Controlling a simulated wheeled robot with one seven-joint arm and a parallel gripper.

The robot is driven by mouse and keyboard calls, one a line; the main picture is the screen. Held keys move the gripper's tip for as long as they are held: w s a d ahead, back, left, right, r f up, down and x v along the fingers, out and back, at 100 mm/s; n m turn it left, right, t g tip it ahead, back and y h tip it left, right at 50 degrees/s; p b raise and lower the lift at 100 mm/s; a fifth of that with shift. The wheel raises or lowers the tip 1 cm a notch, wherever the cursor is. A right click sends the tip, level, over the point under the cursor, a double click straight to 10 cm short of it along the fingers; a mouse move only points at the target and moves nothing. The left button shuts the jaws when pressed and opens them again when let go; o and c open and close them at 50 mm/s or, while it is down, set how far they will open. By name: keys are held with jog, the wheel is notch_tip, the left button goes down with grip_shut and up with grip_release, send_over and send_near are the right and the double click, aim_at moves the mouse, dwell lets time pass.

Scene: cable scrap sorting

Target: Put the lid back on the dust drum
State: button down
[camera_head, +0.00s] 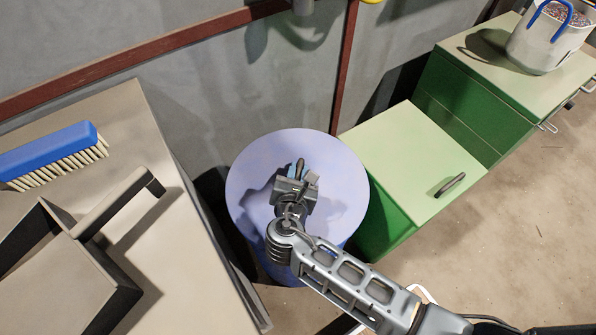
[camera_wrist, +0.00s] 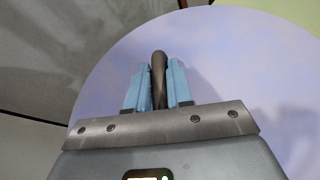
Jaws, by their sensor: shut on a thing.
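The round pale blue-purple lid (camera_head: 245,175) covers the top of the dust drum (camera_head: 268,268), whose blue side shows only a little below it. The lid also fills much of the wrist view (camera_wrist: 240,70). My gripper (camera_head: 299,172) is over the middle of the lid, pointing down. In the wrist view its blue fingers (camera_wrist: 158,88) are shut on the lid's dark upright handle (camera_wrist: 158,68). The lid looks roughly centred over the drum. I cannot tell whether it rests on the rim or hangs just above it. The rim is hidden under the lid.
A bench (camera_head: 140,110) at the left bears a blue brush (camera_head: 50,150) and a dustpan (camera_head: 60,270). Green cabinets (camera_head: 400,160) stand close on the right, with a white bucket (camera_head: 545,45) on the far one. A grey wall (camera_head: 200,90) is behind; open floor lies at the right.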

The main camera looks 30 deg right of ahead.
jog(key=shift+f+b, duration=1.65)
jog(key=shift+f, duration=0.45)
jog(key=shift+p, duration=0.3)
jog(key=c, duration=0.9)
grip_release()
jog(key=shift+s+f, duration=0.1)
jog(key=p+v, duration=0.1)
jog(key=v, duration=0.6)
jog(key=shift+s+a, duration=0.25)
